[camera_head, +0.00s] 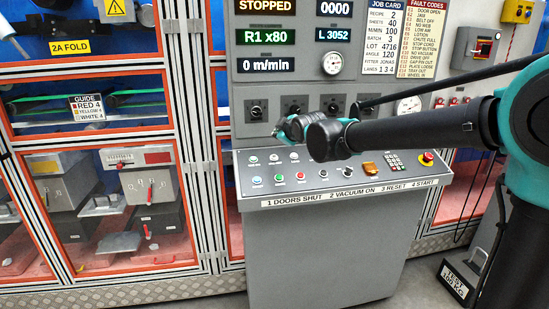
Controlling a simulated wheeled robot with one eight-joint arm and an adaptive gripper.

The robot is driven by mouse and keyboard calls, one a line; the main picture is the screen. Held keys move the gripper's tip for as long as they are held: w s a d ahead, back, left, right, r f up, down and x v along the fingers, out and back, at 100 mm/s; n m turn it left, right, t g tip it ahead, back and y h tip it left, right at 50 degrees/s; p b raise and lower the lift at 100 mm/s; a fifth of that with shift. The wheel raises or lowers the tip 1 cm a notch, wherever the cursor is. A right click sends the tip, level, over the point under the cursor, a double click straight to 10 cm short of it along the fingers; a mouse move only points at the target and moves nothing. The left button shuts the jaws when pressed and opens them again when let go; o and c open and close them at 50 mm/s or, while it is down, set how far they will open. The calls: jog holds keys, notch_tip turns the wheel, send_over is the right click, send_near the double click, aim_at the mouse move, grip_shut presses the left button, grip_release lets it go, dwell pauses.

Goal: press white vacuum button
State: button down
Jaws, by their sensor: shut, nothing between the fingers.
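The grey console (345,215) has a sloped top with two rows of small round buttons. A pale, whitish button (323,173) sits in the front row, right of a red one (301,176) and a green one (279,178). Other pale buttons sit in the back row, including one at the left (254,158). Which one is the vacuum button I cannot read. The front label strip (350,193) reads "2 VACUUM ON" among other steps. My gripper (283,132) is shut and empty, above the back edge of the console top, apart from the front-row buttons. Its fingertips are small and hard to make out.
My arm reaches in from the right and hides part of the upright panel (290,85). A red emergency stop (427,158), a keypad (396,160) and an orange switch (370,169) are on the console's right. Orange-framed machine doors (110,145) stand at the left.

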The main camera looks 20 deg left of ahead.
jog(key=shift+w+a+f, duration=0.3)
jog(key=shift+w+f, duration=0.2)
jog(key=shift+f, duration=0.85)
jog(key=shift+w+a+f, duration=0.3)
jog(key=shift+w+f, duration=0.15)
jog(key=shift+f, duration=0.85)
jog(key=shift+w+a+f, duration=0.3)
jog(key=shift+w+f, duration=0.2)
jog(key=shift+f, duration=0.85)
jog(key=shift+f, duration=0.1)
jog(key=shift+w+f, duration=0.15)
jog(key=shift+f, duration=0.15)
jog(key=shift+w+a+f, duration=0.15)
jog(key=shift+f, duration=0.25)
jog(key=shift+r, duration=0.1)
jog(key=shift+s+d+r, duration=0.2)
jog(key=shift+s+r, duration=0.1)
jog(key=shift+r, duration=0.4)
jog(key=shift+s+d+r, duration=0.15)
jog(key=shift+s+r, duration=0.15)
jog(key=shift+r, duration=0.45)
jog(key=shift+s+d+r, duration=0.2)
jog(key=shift+s+r, duration=0.05)
jog(key=shift+r, duration=0.55)
jog(key=shift+s+d+r, duration=0.15)
jog(key=shift+s+r, duration=0.15)
jog(key=shift+r, duration=0.45)
